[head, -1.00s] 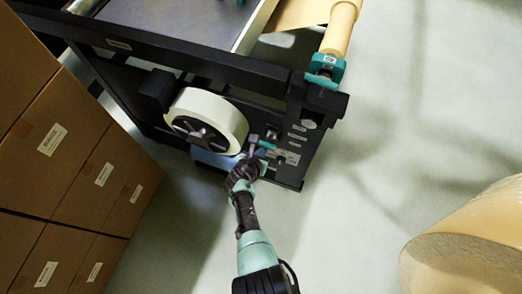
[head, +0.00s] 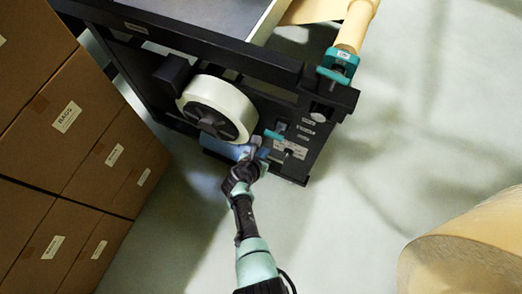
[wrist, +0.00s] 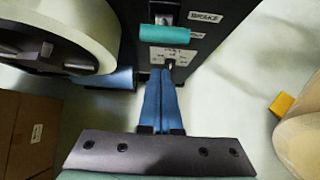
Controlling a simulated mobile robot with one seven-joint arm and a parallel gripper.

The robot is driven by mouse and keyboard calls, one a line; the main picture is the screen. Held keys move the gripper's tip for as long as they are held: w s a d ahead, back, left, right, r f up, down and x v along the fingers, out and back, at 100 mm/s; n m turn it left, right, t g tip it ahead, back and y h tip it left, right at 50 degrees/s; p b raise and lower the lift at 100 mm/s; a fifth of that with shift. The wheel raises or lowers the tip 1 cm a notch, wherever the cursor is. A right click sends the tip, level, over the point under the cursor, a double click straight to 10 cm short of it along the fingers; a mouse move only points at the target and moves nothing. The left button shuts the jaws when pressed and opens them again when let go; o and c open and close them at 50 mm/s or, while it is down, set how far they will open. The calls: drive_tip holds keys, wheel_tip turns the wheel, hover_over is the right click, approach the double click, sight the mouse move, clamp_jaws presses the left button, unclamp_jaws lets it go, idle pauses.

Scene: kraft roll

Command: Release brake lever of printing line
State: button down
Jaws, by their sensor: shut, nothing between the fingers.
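The brake lever's teal handle (wrist: 165,40) sticks out from the black machine panel, beside a plate reading "BRAKE" (wrist: 206,17) in the wrist view. The handle also shows in the head view (head: 274,135), right of the white roll. My gripper (wrist: 168,74) is shut and empty, its two blue fingers together. Its tips are below the teal handle in the wrist view, overlapping a small dark knob on a white label plate (wrist: 185,53); I cannot tell whether they touch. In the head view my gripper (head: 263,153) is just below the handle, apart from it.
The white roll (head: 240,108) sits on a black hub close left of the lever. Stacked cardboard boxes (head: 108,160) fill the left side.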

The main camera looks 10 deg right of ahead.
wheel_tip(320, 180, up, 6)
drive_tip(key=s+a+p, duration=0.1)
drive_tip(key=s+p, duration=0.1)
drive_tip(key=shift+s+a+f+p, duration=0.15)
drive_tip(key=shift+a+p, duration=0.15)
idle(0.4)
